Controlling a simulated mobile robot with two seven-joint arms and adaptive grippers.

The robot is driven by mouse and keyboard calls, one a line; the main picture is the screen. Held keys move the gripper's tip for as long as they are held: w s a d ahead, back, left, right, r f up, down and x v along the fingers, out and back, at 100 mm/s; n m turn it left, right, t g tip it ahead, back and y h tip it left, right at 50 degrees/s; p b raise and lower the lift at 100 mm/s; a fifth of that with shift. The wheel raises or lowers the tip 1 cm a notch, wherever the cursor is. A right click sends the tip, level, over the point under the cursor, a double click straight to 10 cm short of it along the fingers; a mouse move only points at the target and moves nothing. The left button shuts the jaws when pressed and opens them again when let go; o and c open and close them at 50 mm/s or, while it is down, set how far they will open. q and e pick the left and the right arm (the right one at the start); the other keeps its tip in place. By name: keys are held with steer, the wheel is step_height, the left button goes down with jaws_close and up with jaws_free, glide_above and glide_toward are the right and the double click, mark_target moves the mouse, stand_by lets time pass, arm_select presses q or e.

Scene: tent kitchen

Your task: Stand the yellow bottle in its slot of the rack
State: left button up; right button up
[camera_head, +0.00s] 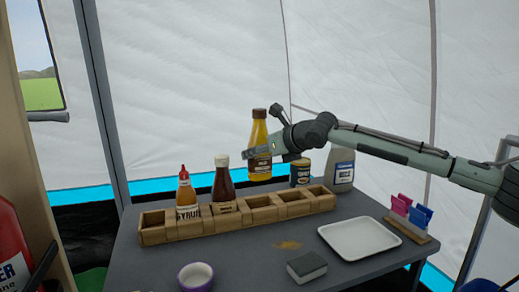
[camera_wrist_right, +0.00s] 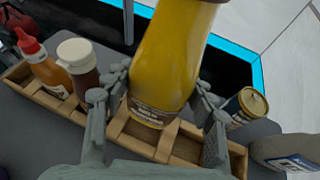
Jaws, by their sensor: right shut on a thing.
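The yellow bottle (camera_head: 259,135) with a brown cap is upright above the wooden rack (camera_head: 190,228). My right gripper (camera_head: 264,154) is shut on it, and the fingers flank it in the right wrist view (camera_wrist_right: 155,105). In that view the bottle (camera_wrist_right: 170,65) has its base over the rack's compartments (camera_wrist_right: 138,143); whether it touches the rack I cannot tell. The rack holds an orange syrup bottle (camera_head: 187,194) in its left part and a dark red bottle with a white cap (camera_head: 221,182) beside it. Rack compartments to the right look empty. My left gripper is not in view.
A white tray (camera_head: 359,238), a sponge (camera_head: 307,267), a purple-rimmed bowl (camera_head: 196,276) and a packet holder (camera_head: 410,226) are in front.

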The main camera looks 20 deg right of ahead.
step_height(320, 180, down, 9)
steer(key=shift+r, duration=0.15)
steer(key=shift+f, duration=0.9)
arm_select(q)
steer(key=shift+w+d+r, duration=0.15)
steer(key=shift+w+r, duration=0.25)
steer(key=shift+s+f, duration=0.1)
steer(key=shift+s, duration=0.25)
arm_select(e)
steer(key=shift+f, duration=0.2)
steer(key=shift+f, duration=0.3)
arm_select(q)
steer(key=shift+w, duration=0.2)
arm_select(e)
steer(key=o, duration=1.4)
steer(key=shift+c, duration=0.2)
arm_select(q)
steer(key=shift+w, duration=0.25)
arm_select(e)
steer(key=o, duration=0.3)
steer(key=shift+f, duration=0.1)
